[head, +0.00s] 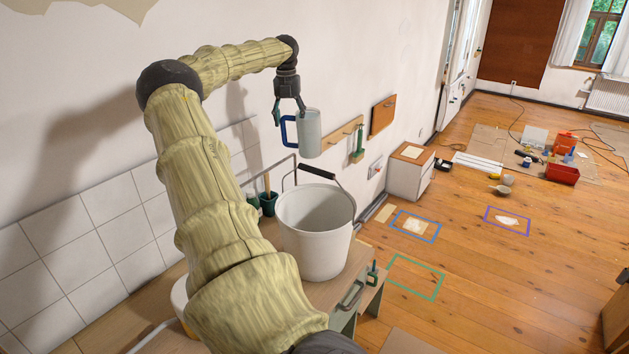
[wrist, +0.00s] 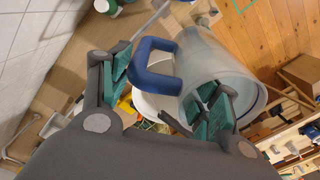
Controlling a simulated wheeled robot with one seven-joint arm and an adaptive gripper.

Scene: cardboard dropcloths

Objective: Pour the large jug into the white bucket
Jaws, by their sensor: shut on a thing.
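The large jug (head: 309,135) is pale and translucent with a blue handle on its left. It hangs in the air near the wall, close to upright in the head view. My gripper (head: 288,108) is at the jug's top and handle side, shut on the jug. In the wrist view the jug (wrist: 228,75) and its blue handle lie by the green finger pads (wrist: 162,92); the exact contact is hard to see. The white bucket (head: 316,235) stands upright on the worktop, below the jug, its dark-gripped bail raised. In the wrist view the bucket (wrist: 150,103) is partly hidden behind the handle.
A dark green pot (head: 268,203) stands behind the bucket, beside the tiled wall. A wooden rack (head: 346,130) with a green-handled tool hangs on the wall to the right. A white cabinet (head: 408,178) stands beyond. The floor at right has coloured taped outlines and open room.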

